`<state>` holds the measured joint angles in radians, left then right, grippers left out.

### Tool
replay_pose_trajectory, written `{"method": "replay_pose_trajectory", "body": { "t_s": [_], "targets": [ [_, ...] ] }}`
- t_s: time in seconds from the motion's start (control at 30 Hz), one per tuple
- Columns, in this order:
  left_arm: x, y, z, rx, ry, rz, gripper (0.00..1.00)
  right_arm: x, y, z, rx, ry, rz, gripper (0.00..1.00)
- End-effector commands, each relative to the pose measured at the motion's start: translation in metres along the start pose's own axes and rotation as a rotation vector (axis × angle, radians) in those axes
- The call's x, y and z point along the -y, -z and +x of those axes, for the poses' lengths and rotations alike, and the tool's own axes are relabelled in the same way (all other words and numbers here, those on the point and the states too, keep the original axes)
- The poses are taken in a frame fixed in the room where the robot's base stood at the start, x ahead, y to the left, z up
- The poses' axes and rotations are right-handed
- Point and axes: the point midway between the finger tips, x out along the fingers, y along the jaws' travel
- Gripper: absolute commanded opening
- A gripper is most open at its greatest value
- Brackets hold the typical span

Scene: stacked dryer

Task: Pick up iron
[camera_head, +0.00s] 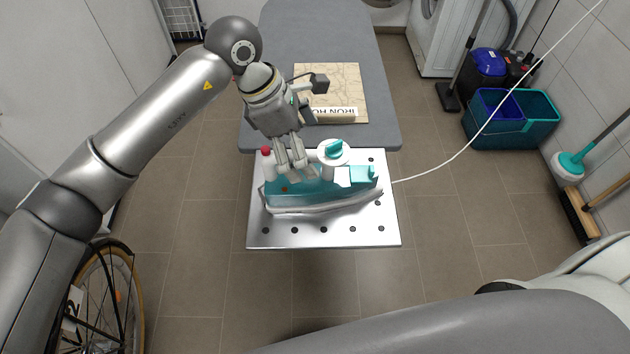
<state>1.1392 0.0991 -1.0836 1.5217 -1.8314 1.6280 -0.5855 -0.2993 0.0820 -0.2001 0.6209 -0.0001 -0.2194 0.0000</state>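A blue and teal bucket (512,118), a vacuum cleaner (487,70) and brushes stand at right. A wheel (105,300) is at lower left. The tiled floor in front is clear.

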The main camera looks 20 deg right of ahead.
Motion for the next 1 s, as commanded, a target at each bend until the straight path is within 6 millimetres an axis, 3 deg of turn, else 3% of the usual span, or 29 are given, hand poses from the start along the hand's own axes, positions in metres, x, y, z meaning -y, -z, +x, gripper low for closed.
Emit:
{"method": "replay_pose_trajectory", "body": {
  "t_s": [0.33,0.6,0.87,1.0],
  "targets": [
    [0.001,-0.004,0.033,0.004,0.004,-0.002,1.00,-0.001,0.001,-0.015,0.001,-0.001,0.001,0.40],
    [0.000,-0.007,0.070,0.005,0.003,-0.001,1.00,-0.001,0.002,-0.029,0.001,0.000,0.001,0.40],
    [-0.001,-0.006,0.075,0.005,0.000,0.000,1.00,0.000,0.002,-0.028,0.002,0.000,0.001,0.40],
    [-0.001,-0.006,0.075,0.005,0.000,0.000,0.86,0.001,0.002,-0.028,0.002,0.002,0.002,0.40]
  ]
}}
